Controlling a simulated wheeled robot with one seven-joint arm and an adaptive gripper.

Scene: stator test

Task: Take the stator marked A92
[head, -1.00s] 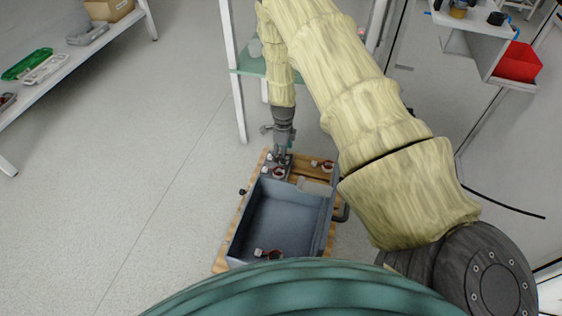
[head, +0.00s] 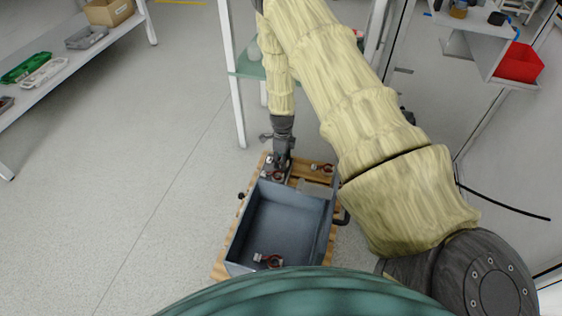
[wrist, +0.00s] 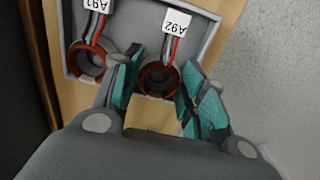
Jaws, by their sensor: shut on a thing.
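The stator marked A92 (wrist: 158,80) is a dark red-brown ring with red and grey leads and a white tag, which shows upside down in the wrist view. My gripper (wrist: 156,92) has its teal finger pads on both sides of this ring and is shut on it. The ring is still at the grey tray (wrist: 202,36). A second stator, marked A91 (wrist: 86,62), sits beside it to the left. In the head view my gripper (head: 282,166) points down at the far end of the wooden board, and its fingers partly hide the stators there.
A deep blue-grey box (head: 238,228) stands on the wooden board (head: 219,266), with a stator (head: 270,261) inside near its front. Another stator (head: 322,168) lies behind the box at right. A shelf post (head: 233,100) stands close behind my gripper. Open floor lies left.

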